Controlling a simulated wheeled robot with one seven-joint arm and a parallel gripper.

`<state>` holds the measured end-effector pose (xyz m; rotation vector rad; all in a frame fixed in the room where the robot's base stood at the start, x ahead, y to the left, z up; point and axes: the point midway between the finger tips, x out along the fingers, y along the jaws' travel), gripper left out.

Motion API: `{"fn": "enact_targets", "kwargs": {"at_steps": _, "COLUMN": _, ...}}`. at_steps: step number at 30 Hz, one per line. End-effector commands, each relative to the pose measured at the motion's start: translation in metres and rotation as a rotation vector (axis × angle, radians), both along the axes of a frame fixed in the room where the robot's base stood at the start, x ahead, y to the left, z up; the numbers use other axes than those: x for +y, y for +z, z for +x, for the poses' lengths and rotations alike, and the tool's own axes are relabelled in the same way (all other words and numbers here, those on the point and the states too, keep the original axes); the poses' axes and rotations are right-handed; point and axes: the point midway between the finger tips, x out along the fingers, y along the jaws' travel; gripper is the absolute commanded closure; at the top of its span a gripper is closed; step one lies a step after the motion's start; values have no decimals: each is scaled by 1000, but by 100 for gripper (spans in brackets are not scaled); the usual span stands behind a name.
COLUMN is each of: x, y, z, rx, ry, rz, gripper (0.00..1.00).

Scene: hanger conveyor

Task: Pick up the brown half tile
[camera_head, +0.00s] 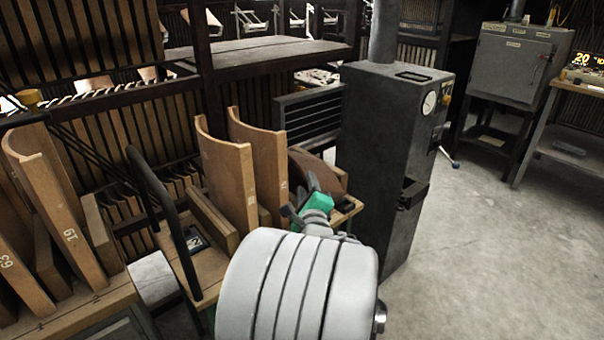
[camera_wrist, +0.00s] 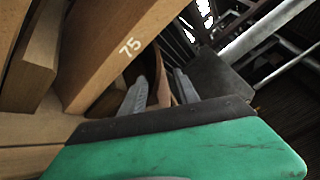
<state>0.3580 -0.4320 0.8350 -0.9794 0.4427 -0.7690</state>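The brown half tile (camera_head: 328,172) is a dark, curved piece on the wooden shelf, right of the tall curved wooden forms. My gripper (camera_head: 310,186), with its green body, is in front of it and hides part of it. In the wrist view two grey fingers of my gripper (camera_wrist: 160,76) stand apart. A brown curved edge of the half tile (camera_wrist: 162,92) shows in the gap between them. I cannot tell whether either finger touches it.
Tall curved wooden forms (camera_head: 228,172) stand close left of my gripper; one marked 75 (camera_wrist: 110,50) is close in the wrist view. A dark metal cabinet (camera_head: 385,150) with a gauge stands to the right. A black rail (camera_head: 165,215) rises at left. Open concrete floor (camera_head: 500,250) lies right.

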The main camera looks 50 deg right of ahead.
Motion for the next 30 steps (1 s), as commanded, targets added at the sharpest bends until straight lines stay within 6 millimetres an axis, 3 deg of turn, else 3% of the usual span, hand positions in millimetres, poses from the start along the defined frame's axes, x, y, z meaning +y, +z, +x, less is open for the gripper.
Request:
{"fn": "enact_targets", "kwargs": {"at_steps": 12, "x": -44, "y": -1, "z": 50, "rx": 1, "ry": 6, "rz": 1, "gripper": 63}}
{"fn": "enact_targets", "kwargs": {"at_steps": 20, "x": -50, "y": 1, "z": 54, "rx": 0, "ry": 4, "rz": 0, "gripper": 63}}
{"fn": "enact_targets", "kwargs": {"at_steps": 30, "x": -50, "y": 1, "z": 54, "rx": 0, "ry": 4, "rz": 0, "gripper": 88}}
